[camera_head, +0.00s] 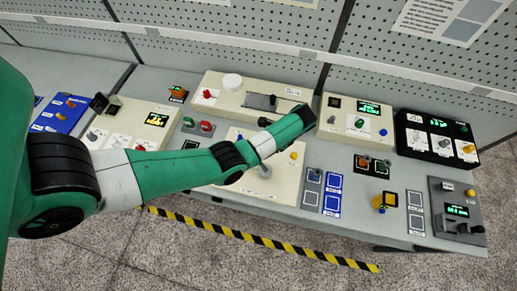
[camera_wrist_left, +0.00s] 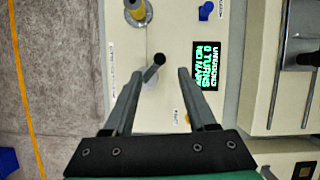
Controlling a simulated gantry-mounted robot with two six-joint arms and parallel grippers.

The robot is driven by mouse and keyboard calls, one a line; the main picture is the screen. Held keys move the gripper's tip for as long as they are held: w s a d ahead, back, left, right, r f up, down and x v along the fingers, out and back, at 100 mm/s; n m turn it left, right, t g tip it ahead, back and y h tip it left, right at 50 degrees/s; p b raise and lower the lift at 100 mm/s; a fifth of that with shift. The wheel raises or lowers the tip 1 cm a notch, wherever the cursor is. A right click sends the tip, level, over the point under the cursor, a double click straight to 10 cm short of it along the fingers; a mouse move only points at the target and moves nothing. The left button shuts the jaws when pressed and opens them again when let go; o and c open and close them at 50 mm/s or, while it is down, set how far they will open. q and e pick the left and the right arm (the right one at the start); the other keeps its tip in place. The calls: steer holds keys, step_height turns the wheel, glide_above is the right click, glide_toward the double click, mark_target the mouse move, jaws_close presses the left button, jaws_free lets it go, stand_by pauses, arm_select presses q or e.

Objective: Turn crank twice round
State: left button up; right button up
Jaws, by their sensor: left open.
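In the left wrist view, a crank with a dark round-topped knob (camera_wrist_left: 155,64) stands on a cream panel (camera_wrist_left: 165,30). My left gripper (camera_wrist_left: 158,78) is open, with its two grey fingers on either side of the knob and visible gaps between. I cannot tell how far down the fingers reach. A yellow-and-grey spindle (camera_wrist_left: 137,12) is above the crank in that view. A display (camera_wrist_left: 207,62) with green text, seemingly "0 TURNS", lies to its right. In the head view, my left arm covers part of the cream panel (camera_head: 284,186) and hides the gripper's fingertips.
A cream slider panel (camera_head: 235,97) stands behind. A small yellow knob (camera_head: 294,155) sits at the right of the crank's panel. A black box (camera_head: 415,135) and grey unit (camera_head: 445,195) stand farther right. Blue-framed pads (camera_head: 333,190) lie on the bench. Striped tape (camera_head: 260,239) marks the floor in front.

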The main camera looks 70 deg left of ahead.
mark_target(263, 166)
arm_select(q)
steer(key=x, duration=0.9)
steer(key=shift+r, duration=0.1)
steer(key=shift+c, duration=0.2)
jaws_close()
